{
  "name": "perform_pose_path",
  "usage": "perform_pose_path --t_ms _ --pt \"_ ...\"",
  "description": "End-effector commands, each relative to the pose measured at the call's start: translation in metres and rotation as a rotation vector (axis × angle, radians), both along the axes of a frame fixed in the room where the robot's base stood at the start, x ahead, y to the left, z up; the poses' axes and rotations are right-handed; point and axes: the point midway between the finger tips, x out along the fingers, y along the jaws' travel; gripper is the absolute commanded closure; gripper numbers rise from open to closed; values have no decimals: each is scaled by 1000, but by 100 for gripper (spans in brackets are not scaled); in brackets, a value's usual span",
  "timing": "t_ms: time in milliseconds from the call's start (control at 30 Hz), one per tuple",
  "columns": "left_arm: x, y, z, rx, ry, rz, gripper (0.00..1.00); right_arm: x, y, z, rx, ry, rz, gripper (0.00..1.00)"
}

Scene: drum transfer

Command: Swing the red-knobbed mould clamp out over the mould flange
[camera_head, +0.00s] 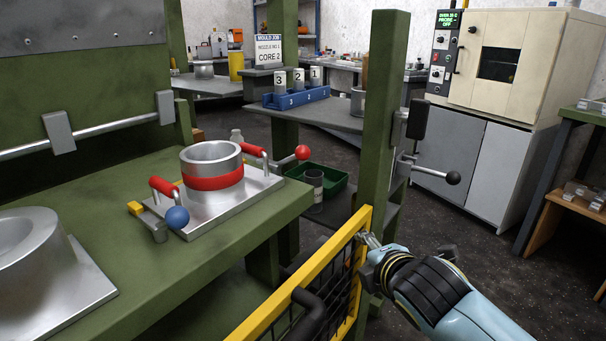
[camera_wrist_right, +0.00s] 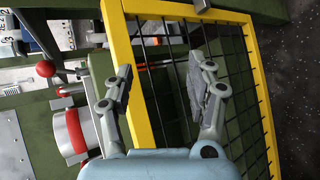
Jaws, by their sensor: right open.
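The red-knobbed mould clamp (camera_head: 303,152) is at the right back corner of the mould's flange plate (camera_head: 232,206); its red ball points right, away from the mould. The silver mould (camera_head: 208,160) with a red band stands upright on that plate. The red knob (camera_wrist_right: 45,68) and the mould (camera_wrist_right: 72,135) also show at the left of the right wrist view. My right gripper (camera_head: 367,240) is open and empty, at the yellow guard frame, well to the right of and nearer than the clamp. In the right wrist view its fingers (camera_wrist_right: 160,82) overlap the guard; contact cannot be told.
A blue-knobbed clamp (camera_head: 177,217) sits at the plate's front corner. A black-knobbed lever (camera_head: 452,177) sticks out from the post. Open floor lies right.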

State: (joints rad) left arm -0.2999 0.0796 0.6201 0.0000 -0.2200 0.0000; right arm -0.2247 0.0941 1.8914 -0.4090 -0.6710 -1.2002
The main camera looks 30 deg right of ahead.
Motion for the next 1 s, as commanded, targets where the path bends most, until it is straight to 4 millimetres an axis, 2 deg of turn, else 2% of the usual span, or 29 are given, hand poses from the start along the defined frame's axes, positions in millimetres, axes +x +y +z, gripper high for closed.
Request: perform_pose_path --t_ms 33,100,200,500,700,867,1000 --pt "0 0 0 0 0 0 60 6 -1 25 -47 -29 18 44" --pt "0 0 1 0 0 0 60 15 -2 55 -146 -63 55 44" --pt "0 0 1 0 -1 0 60 34 -1 75 -313 -95 134 44" --pt "0 0 1 0 0 0 60 93 17 111 -884 -180 382 44" --pt "0 0 0 0 0 0 60 117 32 127 -1184 -216 482 44" --pt "0 0 -2 0 1 0 60 133 33 128 -1220 -220 494 44" --pt "-2 0 -6 0 3 0 60 159 29 127 -1218 -220 493 44"
